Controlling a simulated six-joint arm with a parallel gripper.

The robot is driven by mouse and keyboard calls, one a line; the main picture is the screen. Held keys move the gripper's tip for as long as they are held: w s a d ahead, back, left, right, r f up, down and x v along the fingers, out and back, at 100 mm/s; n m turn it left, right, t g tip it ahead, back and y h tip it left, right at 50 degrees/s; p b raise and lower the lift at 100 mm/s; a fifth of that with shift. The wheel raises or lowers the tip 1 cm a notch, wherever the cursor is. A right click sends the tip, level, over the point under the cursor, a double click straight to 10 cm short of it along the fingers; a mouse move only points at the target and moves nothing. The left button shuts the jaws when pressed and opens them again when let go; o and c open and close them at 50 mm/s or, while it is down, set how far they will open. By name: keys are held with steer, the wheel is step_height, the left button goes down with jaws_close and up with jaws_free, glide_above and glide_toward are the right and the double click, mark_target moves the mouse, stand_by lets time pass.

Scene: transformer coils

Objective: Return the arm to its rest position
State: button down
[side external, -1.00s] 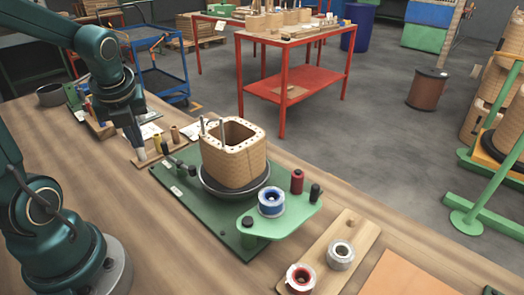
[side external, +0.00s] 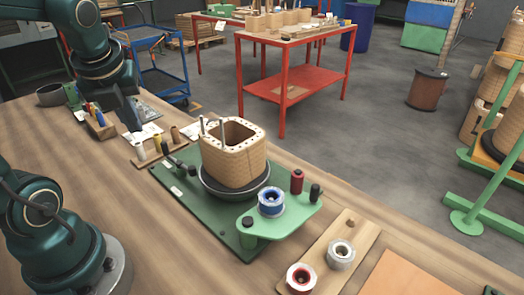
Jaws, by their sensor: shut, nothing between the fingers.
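My gripper (side external: 131,121) hangs at the upper left, above the far part of the wooden workbench (side external: 85,165). It is small and dark here, with its fingers shut and nothing held. It is clear of the coil former (side external: 235,165), a tan square block with a hollow middle and upright pins. The former sits on a dark round turntable (side external: 222,197) on a green base plate (side external: 220,222). My teal arm is partly cut off by the left picture edge.
A blue tape roll (side external: 271,202) and red spool (side external: 297,181) stand on the green plate. A wooden board (side external: 325,262) carries more rolls. A small rack of bobbins (side external: 160,152) and a tool box (side external: 100,125) stand near my gripper.

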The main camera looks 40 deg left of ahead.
steer(key=s+d+n+t+h, duration=0.3)
steer(key=d+n, duration=1.1)
steer(key=n, duration=0.9)
steer(key=shift+d+f+h, duration=0.3)
steer(key=shift+f+h, duration=0.05)
steer(key=shift+h, duration=0.05)
steer(key=c, duration=1.4)
jaws_free()
steer(key=shift+n, duration=0.4)
steer(key=o, duration=0.5)
steer(key=shift+w+a+n, duration=0.1)
steer(key=shift+n, duration=0.2)
steer(key=shift+o, duration=0.4)
steer(key=shift+w+a+r+n, duration=0.15)
steer(key=shift+w+a+n, duration=0.05)
steer(key=shift+w+n, duration=0.1)
steer(key=n+g, duration=0.5)
steer(key=n, duration=0.8)
glide_above(163, 142)
steer(key=f, duration=0.5)
steer(key=shift+d+f, duration=0.4)
steer(key=shift+a+f+g, duration=0.3)
steer(key=shift+f, duration=2.5)
